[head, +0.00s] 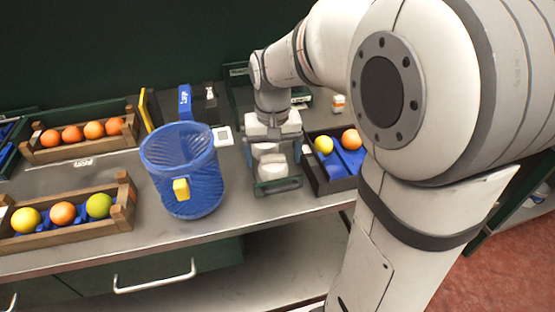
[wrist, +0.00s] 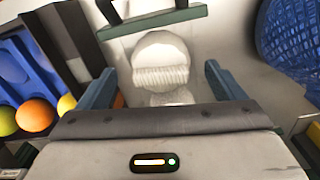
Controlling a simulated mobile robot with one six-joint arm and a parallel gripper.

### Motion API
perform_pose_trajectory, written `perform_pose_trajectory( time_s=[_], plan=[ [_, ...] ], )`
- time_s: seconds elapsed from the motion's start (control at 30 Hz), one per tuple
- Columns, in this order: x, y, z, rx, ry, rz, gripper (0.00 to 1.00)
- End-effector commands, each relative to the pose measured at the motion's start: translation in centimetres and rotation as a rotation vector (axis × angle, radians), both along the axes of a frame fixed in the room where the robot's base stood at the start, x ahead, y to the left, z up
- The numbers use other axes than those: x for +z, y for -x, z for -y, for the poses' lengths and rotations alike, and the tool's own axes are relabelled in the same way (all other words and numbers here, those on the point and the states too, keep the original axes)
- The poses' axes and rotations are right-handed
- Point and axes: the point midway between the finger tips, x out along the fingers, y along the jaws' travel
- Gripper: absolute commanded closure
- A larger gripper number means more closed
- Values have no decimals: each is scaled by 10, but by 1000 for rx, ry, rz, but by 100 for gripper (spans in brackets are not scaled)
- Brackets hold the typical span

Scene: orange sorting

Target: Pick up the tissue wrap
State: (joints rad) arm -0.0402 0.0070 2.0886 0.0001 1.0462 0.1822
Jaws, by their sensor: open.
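The tissue wrap, a white rounded piece with a ribbed band, shows in the wrist view (wrist: 160,55) between and slightly beyond my gripper's two blue-grey fingers (wrist: 161,70). The fingers are apart, and a gap shows between each finger and the white piece. In the head view, my gripper (head: 272,148) points down over the worktop, with the white tissue wrap (head: 271,168) just below it. The gripper partly hides the wrap there, and I cannot tell its exact height above it.
A green-edged dark holder (head: 278,187) lies right at the wrap. A blue mesh basket (head: 182,190) stands close on the left. A black tray (head: 318,181) with fruit is close on the right. Wooden crates (head: 118,216) of fruit stand farther left. The worktop's front edge is near.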

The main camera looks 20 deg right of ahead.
Motion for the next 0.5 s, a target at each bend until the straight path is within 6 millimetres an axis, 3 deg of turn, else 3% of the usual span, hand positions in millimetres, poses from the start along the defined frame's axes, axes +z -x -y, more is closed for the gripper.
perform_pose_trajectory(
  time_s=[0.2, 0.5],
  plan=[
    [-29, 0, -1, 1, 1, -2, 11],
    [-32, 0, -1, 1, 0, 1, 13]
  ],
)
